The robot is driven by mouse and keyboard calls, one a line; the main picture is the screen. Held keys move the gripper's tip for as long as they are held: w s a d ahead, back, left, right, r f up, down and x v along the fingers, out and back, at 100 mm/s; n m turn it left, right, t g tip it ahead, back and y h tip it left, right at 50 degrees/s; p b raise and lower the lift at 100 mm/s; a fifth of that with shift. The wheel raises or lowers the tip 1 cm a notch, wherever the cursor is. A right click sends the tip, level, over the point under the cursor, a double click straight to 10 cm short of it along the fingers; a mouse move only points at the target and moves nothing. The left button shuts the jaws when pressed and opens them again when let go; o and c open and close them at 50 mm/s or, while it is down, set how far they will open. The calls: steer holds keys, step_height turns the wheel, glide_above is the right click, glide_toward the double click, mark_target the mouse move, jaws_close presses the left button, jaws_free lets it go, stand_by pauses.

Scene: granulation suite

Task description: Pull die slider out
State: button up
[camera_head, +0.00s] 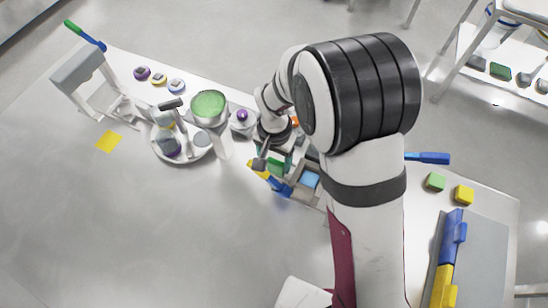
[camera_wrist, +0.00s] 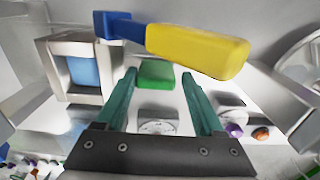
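My gripper (camera_wrist: 159,77) has two green fingers, spread apart with nothing clamped between them. A green block (camera_wrist: 157,74) shows between the fingertips in the wrist view, with gaps on both sides; I cannot tell whether the tips reach around it. It also shows in the head view (camera_head: 276,167). A tool with a yellow handle (camera_wrist: 197,50) and blue end (camera_wrist: 118,25) crosses just beyond the fingertips. A pale box with a blue inside (camera_wrist: 83,71) is left of the fingers. None of these is clearly identifiable as the die slider. My arm hides part of this area in the head view.
A round tray (camera_head: 158,156) with vessels stands to the left, near a green-filled bowl (camera_head: 209,106). A grey stand (camera_head: 78,70) is at the far left. The table's front left is mostly clear.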

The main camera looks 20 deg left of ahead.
step_height(320, 180, up, 16)
stand_by(0.3)
steer(key=shift+f, duration=0.1)
step_height(320, 180, up, 2)
steer(key=m, duration=0.1)
glide_above(296, 174)
steer(key=s+d+r+m+y, duration=0.1)
steer(key=s+d, duration=0.3)
steer(key=d, duration=0.2)
steer(key=s+d+m, duration=0.2)
steer(key=s+d, duration=0.2)
steer(key=d, duration=0.2)
steer(key=s+d+f+m, duration=0.1)
steer(key=s+d, duration=0.3)
steer(key=s, duration=0.3)
steer(key=shift+f+m+y, duration=0.3)
steer(key=shift+f+y, duration=0.05)
steer(key=shift+y, duration=0.05)
